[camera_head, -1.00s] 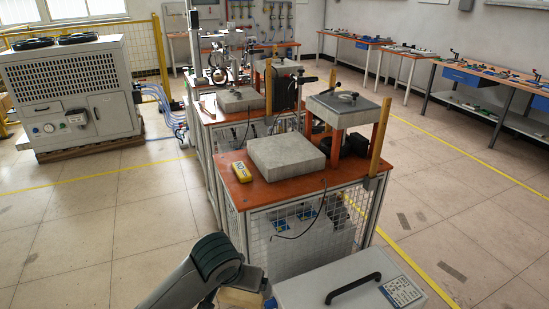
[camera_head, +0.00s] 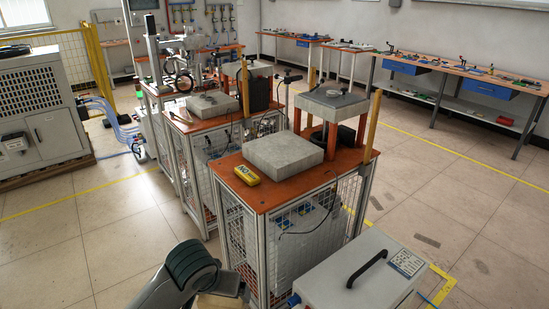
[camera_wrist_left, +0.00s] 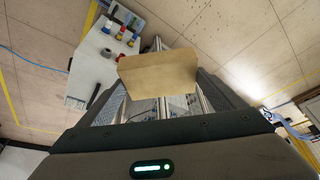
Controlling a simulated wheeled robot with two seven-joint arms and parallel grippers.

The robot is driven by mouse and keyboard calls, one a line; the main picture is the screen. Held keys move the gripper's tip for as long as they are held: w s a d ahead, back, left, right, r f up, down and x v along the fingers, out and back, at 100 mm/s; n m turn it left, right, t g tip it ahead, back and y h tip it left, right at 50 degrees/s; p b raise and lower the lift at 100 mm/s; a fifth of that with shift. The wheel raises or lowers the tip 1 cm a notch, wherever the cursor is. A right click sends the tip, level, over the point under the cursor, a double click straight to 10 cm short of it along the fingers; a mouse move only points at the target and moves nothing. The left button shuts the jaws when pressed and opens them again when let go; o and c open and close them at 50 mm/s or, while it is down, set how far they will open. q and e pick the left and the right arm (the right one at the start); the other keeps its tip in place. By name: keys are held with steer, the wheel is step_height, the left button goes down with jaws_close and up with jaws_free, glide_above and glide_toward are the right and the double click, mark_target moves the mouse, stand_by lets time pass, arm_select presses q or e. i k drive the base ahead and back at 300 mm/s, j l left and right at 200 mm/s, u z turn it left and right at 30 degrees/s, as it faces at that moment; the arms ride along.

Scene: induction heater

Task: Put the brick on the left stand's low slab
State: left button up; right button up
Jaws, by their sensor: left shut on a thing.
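My left gripper (camera_wrist_left: 160,92) is shut on the brick (camera_wrist_left: 158,73), a tan block held across its fingers in the left wrist view. In the head view the brick (camera_head: 220,301) shows only partly at the bottom edge, below my left arm. Two stands with orange tops are ahead. The nearer has a thick grey low slab (camera_head: 283,154) and a raised slab (camera_head: 331,102) on orange posts. The farther, more to the left, has a low slab (camera_head: 212,104) and a raised slab (camera_head: 247,68). Both low slabs look bare of any brick. My right gripper is out of view.
A yellow device (camera_head: 246,175) lies beside the nearer low slab. A grey box with a black handle (camera_head: 356,277) stands front right. A large chiller (camera_head: 40,120) is at the left. Wall benches (camera_head: 450,70) line the right. Open floor lies left of the stands.

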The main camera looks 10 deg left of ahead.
mark_target(272, 150)
steer(key=i+j, duration=0.15)
steer(key=j, duration=0.15)
steer(key=i+j+z, duration=0.1)
steer(key=j, duration=0.2)
steer(key=i+j, duration=0.2)
steer(key=j, duration=0.15)
steer(key=i+j+z, duration=0.1)
steer(key=j, duration=0.2)
steer(key=i+j, duration=0.2)
steer(key=j, duration=0.15)
steer(key=z, duration=0.05)
